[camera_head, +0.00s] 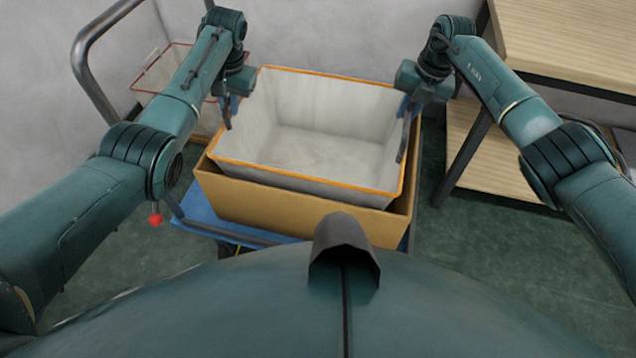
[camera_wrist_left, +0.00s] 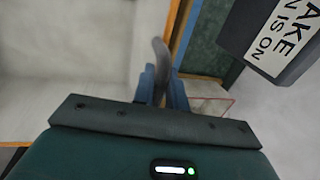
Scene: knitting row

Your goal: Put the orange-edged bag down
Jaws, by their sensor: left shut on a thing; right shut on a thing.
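The orange-edged bag (camera_head: 310,142) is an open, pale grey box-shaped bag with an orange rim. It sits inside or just above a tan cardboard box (camera_head: 290,207); I cannot tell if it touches the bottom. My left gripper (camera_head: 229,108) is shut on the bag's left side, and my right gripper (camera_head: 408,112) is shut on its right side. In the left wrist view the blue fingers (camera_wrist_left: 163,90) close around a dark curved handle (camera_wrist_left: 160,58), with the bag's pale wall (camera_wrist_left: 75,60) to the left.
The box stands on a blue cart (camera_head: 200,210) with a grey metal handle (camera_head: 85,60). A red-edged bag (camera_head: 165,68) is behind my left arm. A wooden table (camera_head: 565,38) and lower shelf (camera_head: 480,150) stand at the right. Green floor (camera_head: 480,240) is free at front right.

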